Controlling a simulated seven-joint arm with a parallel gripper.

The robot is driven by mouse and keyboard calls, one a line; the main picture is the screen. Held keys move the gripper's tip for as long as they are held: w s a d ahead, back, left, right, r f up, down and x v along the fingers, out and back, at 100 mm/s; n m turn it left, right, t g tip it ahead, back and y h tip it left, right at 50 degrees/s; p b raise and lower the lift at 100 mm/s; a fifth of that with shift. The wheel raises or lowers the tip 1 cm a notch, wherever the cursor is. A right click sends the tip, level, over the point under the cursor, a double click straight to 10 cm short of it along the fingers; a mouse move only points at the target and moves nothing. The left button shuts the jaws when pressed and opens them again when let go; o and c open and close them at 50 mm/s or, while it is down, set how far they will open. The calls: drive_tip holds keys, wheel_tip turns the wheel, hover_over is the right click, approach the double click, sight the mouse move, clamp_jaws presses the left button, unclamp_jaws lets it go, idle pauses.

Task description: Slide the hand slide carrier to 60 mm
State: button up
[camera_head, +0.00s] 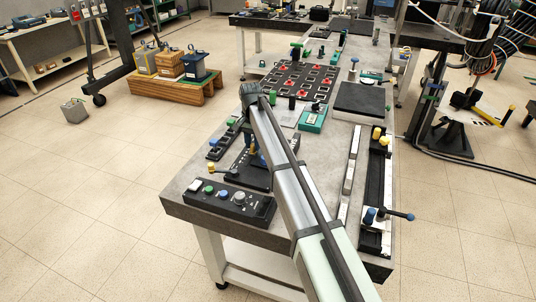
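A long black rail unit (376,178) lies along the right edge of the grey table. A pale scale-like strip (351,165) runs beside it on the left. Yellow knobs (378,134) sit at its far end. A blue knob (370,215) and a side handle with a blue ball (410,217) are at its near end. This looks like the hand slide, but I cannot tell which part is the carrier, nor read any millimetre mark. My gripper (250,146) points down over a black fixture (248,172) at the left of the table, away from the rail. Its fingers are too small and dark to read.
A black control box (231,199) with coloured buttons sits at the table's near left corner. A board with red parts (298,80), a green device (313,119) and a dark square plate (360,101) stand farther back. My arm crosses the table's middle. Bare tabletop shows between arm and rail.

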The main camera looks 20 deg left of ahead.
drive_tip(key=c, duration=0.4)
drive_tip(key=shift+s, duration=1.05)
drive_tip(key=shift+c, duration=0.2)
idle(0.4)
drive_tip(key=o, duration=0.8)
drive_tip(key=shift+r, duration=0.1)
wheel_tip(320, 180, up, 7)
idle(0.9)
idle(0.3)
